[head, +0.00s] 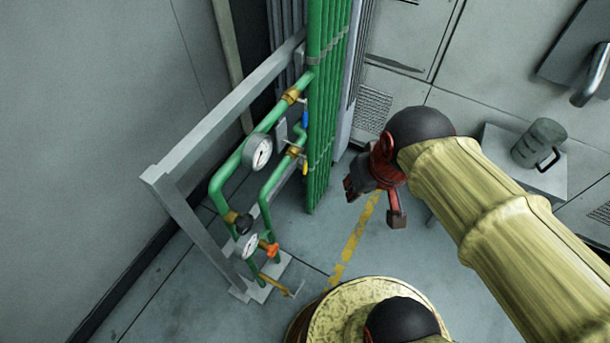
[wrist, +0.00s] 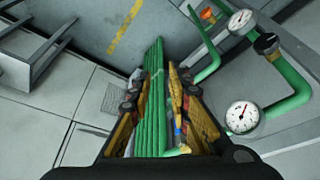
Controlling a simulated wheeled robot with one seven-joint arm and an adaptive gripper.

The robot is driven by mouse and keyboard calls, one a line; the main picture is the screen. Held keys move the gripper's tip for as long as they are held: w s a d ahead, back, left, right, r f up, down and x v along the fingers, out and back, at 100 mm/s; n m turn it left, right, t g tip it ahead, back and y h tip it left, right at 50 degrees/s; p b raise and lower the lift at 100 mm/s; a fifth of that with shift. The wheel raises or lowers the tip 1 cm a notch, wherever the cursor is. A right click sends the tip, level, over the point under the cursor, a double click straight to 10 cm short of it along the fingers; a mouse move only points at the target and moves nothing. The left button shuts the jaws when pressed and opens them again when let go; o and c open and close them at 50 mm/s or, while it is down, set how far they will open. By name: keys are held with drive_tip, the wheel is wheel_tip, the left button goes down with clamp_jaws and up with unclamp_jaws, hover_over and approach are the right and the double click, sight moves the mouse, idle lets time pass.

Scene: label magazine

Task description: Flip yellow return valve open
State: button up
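The yellow valve lever (head: 305,168) hangs down beside a brass fitting (head: 294,151) on the lower green return pipe in the head view. My gripper (head: 374,203) is to the right of it, apart from it, with its red-and-dark fingers spread and nothing between them. In the wrist view my gripper (wrist: 160,88) also shows open, with the green vertical pipes (wrist: 153,100) in the gap beyond. A yellowish strip shows by the right finger there; I cannot tell whether it is the lever.
A blue lever (head: 305,119) is just above the yellow one. Gauges (head: 257,152) and an orange handle (head: 270,250) sit on the left piping. A grey frame (head: 190,215) stands left. Floor between is clear.

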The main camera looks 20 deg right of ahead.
drive_tip(key=f+g+p, duration=0.1)
drive_tip(key=f, duration=0.1)
drive_tip(key=d+f+m+g+p, duration=0.1)
drive_tip(key=f, duration=0.1)
drive_tip(key=d+f+g+p, duration=0.1)
drive_tip(key=f+g, duration=0.1)
drive_tip(key=shift+w+f+m+y, duration=0.25)
drive_tip(key=shift+w+m+y, duration=0.15)
clamp_jaws()
drive_tip(key=w+a+f+m+y+p, duration=0.1)
drive_tip(key=a+f+m+y+p, duration=0.45)
drive_tip(key=f+m+y, duration=0.4)
drive_tip(key=a+f+m+y+p, duration=0.4)
drive_tip(key=a+f+m+y, duration=0.25)
drive_tip(key=f+m, duration=0.5)
drive_tip(key=w+f+m+t+h+p, duration=0.1)
drive_tip(key=w+f+m+t+h, duration=0.1)
drive_tip(key=w+f+m+t, duration=0.5)
drive_tip(key=f+m+t+h, duration=0.15)
drive_tip(key=m+t, duration=0.25)
drive_tip(key=m, duration=0.6)
drive_tip(key=w+d+m+t+h, duration=0.4)
drive_tip(key=w+d+m, duration=0.3)
drive_tip(key=d, duration=0.1)
drive_tip(key=shift+d, duration=0.2)
drive_tip(key=shift+w, duration=0.1)
